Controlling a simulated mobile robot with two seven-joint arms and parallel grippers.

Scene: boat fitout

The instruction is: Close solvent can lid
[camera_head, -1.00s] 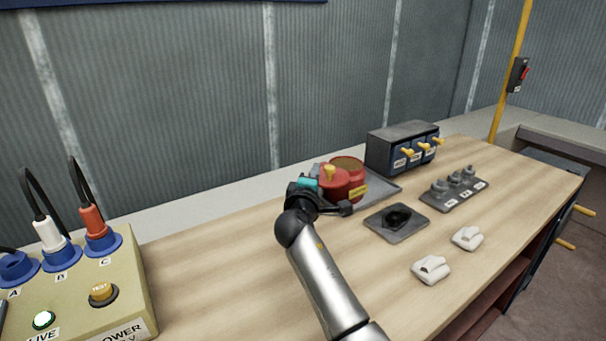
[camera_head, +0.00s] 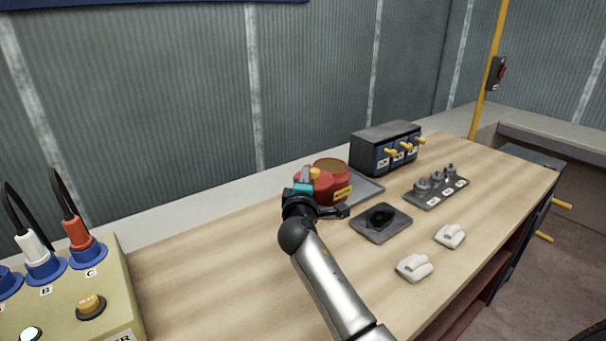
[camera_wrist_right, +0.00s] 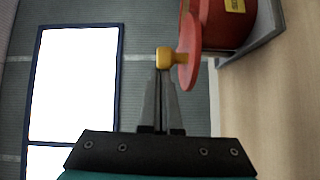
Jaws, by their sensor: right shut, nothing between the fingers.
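The red solvent can (camera_head: 341,180) stands on a grey tray at the back of the bench, its round top open and brown inside. Its red lid (camera_head: 316,190) is swung open, standing steeply against the can's near-left side, with a yellow knob (camera_head: 314,174). In the right wrist view the lid (camera_wrist_right: 189,50) shows nearly edge-on, with the knob (camera_wrist_right: 164,58) facing left. My right gripper (camera_head: 305,175) is shut and empty beside the lid. In the wrist view its fingertips (camera_wrist_right: 159,73) are just below the knob; I cannot tell whether they touch. My left gripper is not in view.
The grey tray (camera_head: 368,190) lies under the can. A switch box with yellow levers (camera_head: 370,155), a dark square plate (camera_head: 365,228), a grey rack (camera_head: 437,195) and two white pieces (camera_head: 414,268) (camera_head: 450,236) stand to the right. A power box (camera_head: 100,270) is at left.

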